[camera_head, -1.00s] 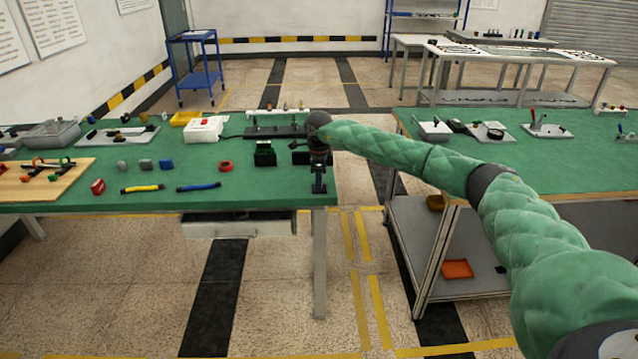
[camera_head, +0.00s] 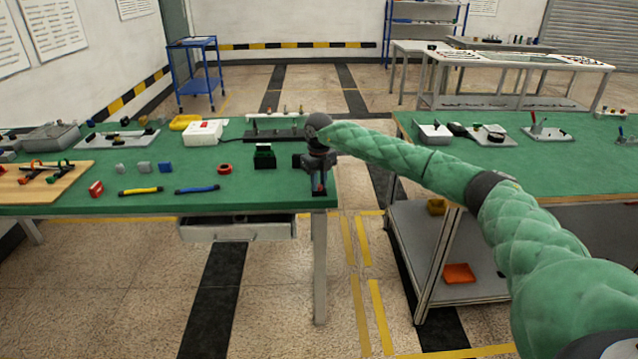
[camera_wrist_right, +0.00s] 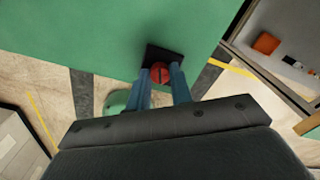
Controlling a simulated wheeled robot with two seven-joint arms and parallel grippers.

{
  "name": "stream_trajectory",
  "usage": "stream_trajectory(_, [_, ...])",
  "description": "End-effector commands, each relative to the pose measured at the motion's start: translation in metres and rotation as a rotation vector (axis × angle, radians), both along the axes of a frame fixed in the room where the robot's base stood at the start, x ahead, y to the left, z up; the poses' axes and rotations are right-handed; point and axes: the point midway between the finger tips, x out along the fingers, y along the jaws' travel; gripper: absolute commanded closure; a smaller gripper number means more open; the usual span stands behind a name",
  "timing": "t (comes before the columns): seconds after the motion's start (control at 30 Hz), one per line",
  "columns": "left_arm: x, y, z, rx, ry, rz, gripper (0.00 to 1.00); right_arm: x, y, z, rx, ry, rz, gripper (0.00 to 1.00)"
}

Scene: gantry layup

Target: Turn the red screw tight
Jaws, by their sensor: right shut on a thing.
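The red screw (camera_wrist_right: 161,73) shows in the right wrist view as a round red head with a dark slot, on a small black block (camera_wrist_right: 151,54) at the green table's edge. My right gripper (camera_wrist_right: 163,78) has its two blue fingers on either side of the screw head, shut on it. In the head view my right gripper (camera_head: 319,188) points down at the right front corner of the left green table, with a bit of red between its fingers. The gripper hides most of the block there. My left gripper is in neither view.
The left green table (camera_head: 255,192) holds a yellow-handled tool (camera_head: 141,190), a blue-handled tool (camera_head: 197,188), a red ring (camera_head: 224,168) and a black block (camera_head: 264,158). An open drawer (camera_head: 238,229) hangs below its front. A second green table (camera_head: 560,168) stands across an aisle.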

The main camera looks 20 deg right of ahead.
Motion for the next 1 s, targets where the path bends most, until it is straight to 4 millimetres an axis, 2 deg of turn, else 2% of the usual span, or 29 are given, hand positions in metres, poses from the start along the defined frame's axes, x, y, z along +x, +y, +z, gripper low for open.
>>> stream_trajectory(0.4, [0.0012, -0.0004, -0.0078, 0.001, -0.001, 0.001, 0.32, 0.0016, -0.0007, 0.0029, 0.001, -0.006, -0.218, 1.0])
stream_trajectory(1.0, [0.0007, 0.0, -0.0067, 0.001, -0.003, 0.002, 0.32, 0.0019, -0.0012, 0.0037, 0.001, -0.007, -0.261, 1.0])
